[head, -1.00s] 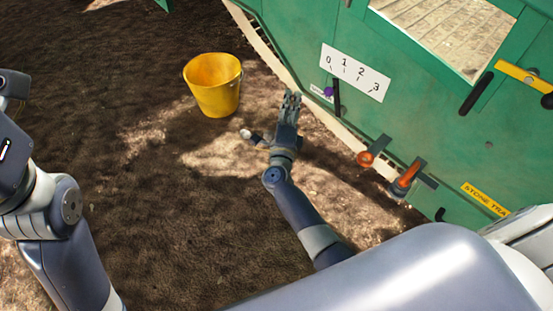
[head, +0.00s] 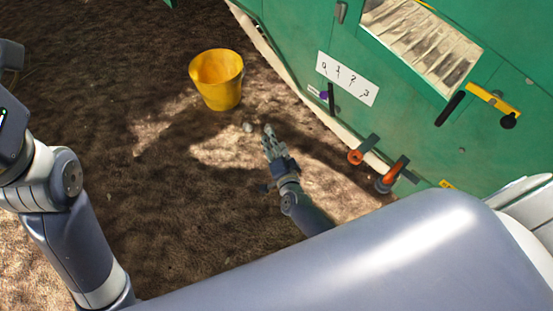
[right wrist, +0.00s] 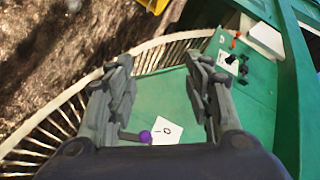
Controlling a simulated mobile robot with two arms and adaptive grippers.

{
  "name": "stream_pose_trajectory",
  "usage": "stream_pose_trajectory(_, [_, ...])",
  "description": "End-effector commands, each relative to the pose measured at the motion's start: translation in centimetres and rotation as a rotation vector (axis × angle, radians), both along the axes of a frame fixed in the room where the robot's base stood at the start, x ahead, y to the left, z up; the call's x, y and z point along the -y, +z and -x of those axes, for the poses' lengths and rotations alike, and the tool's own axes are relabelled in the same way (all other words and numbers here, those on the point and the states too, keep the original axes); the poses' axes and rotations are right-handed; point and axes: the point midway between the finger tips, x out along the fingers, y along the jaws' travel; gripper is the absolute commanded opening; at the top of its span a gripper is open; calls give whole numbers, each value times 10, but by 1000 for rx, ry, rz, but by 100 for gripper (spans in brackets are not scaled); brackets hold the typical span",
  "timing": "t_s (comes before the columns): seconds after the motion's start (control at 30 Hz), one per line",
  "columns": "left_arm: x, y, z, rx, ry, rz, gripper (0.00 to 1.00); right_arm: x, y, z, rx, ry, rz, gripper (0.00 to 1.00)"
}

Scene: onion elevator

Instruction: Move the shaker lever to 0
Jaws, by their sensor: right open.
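The shaker lever has a purple knob (head: 323,95) and sits on the green machine wall, just below a white scale plate (head: 347,79) marked 0 to 3. The knob is near the 0 end; its exact setting is hard to tell. In the right wrist view, the purple knob (right wrist: 145,137) shows low between my fingers, beside the plate's 0 (right wrist: 168,130). My right gripper (head: 268,138) is open and empty, left of and below the lever in the head view, and apart from it. My left arm shows at the left edge, but its gripper is out of frame.
A yellow bucket (head: 217,82) stands on the soil left of the machine. A small pale round object (head: 247,127) lies near my right fingers. Orange handles (head: 355,157) and a black lever (head: 449,108) stick out of the green wall (head: 300,45). Open soil lies left.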

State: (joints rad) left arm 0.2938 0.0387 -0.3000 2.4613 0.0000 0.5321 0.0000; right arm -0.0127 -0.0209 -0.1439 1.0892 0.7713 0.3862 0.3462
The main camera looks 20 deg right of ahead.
Motion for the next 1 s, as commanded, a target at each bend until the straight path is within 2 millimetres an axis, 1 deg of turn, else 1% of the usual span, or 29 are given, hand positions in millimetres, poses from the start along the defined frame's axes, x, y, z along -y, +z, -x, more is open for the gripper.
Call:
stream_pose_trajectory(0.03, [0, 14, 0, 0, 0, 0, 45, -2, 2, 7, -31, 22, 27, 47])
stream_pose_trajectory(0.2, [0, 33, 0, 0, 0, 0, 45, -10, -14, 30, -121, 94, 106, 47])
stream_pose_trajectory(0.3, [0, 41, 0, 0, 0, 0, 45, -12, -21, 41, -162, 127, 143, 47])
stream_pose_trajectory(0.5, [0, 48, 0, 0, 0, 0, 45, -16, -31, 54, -208, 166, 181, 47])
stream_pose_trajectory(0.8, [0, 48, 0, 0, 0, 0, 45, -16, -33, 56, -215, 172, 187, 47])
stream_pose_trajectory(0.83, [0, 48, 0, 0, 0, 0, 45, -16, -33, 56, -215, 172, 187, 45])
stream_pose_trajectory(0.93, [1, 46, -4, -20, 3, -3, 45, -16, -32, 56, -213, 181, 204, 22])
stream_pose_trajectory(0.97, [1, 44, -8, -37, 5, -7, 45, -17, -31, 55, -211, 190, 219, 16])
stream_pose_trajectory(1.0, [2, 40, -17, -75, 11, -15, 45, -18, -29, 54, -209, 209, 249, 6])
